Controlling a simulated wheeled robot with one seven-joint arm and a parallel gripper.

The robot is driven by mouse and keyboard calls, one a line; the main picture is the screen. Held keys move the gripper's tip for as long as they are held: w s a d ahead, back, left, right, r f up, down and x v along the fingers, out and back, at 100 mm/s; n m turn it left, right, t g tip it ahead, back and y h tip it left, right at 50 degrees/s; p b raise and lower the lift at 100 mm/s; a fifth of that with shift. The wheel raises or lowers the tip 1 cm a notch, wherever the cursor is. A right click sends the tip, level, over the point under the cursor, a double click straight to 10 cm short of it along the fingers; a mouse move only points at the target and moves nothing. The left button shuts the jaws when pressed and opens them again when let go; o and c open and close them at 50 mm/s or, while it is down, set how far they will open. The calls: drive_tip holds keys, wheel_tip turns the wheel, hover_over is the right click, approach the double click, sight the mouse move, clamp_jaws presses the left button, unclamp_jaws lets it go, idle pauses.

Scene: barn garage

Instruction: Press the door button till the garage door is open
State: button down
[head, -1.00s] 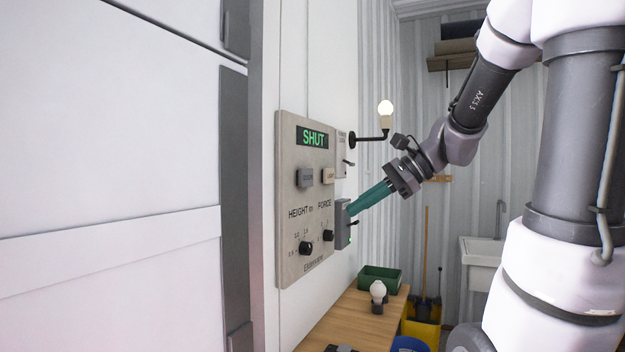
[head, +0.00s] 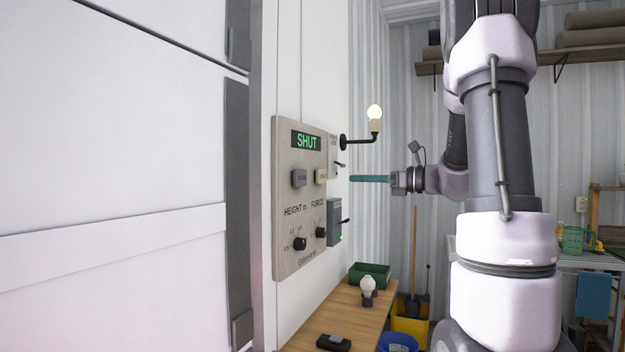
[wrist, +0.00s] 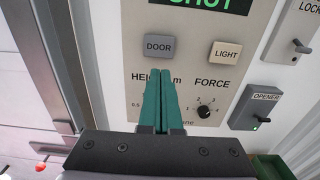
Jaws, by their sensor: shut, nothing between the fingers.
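The grey control panel (head: 283,235) is on the white wall beside the closed garage door (head: 120,140). Its display (head: 306,140) reads SHUT in green. The grey DOOR button (head: 299,178) is left of the paler LIGHT button (head: 321,176); the wrist view shows the DOOR label clearly (wrist: 159,48). My gripper (head: 352,178) is shut and empty, its teal fingers pointing left toward the panel at about button height. In the wrist view the fingertips (wrist: 160,74) appear just below the DOOR button. Contact is not visible; they seem apart from the panel.
The OPENER box (head: 334,230), with a lever and lit green lamp, and the LOCK box (head: 333,150) are right of the panel. A bulb on a bracket (head: 375,112) juts out above my gripper. A wooden bench (head: 340,300) holds a green bin (head: 369,274) below.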

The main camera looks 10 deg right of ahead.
sight(302, 177)
drive_tip(key=x, duration=1.3)
drive_tip(key=shift+w+a, duration=0.2)
drive_tip(key=shift+a, duration=0.1)
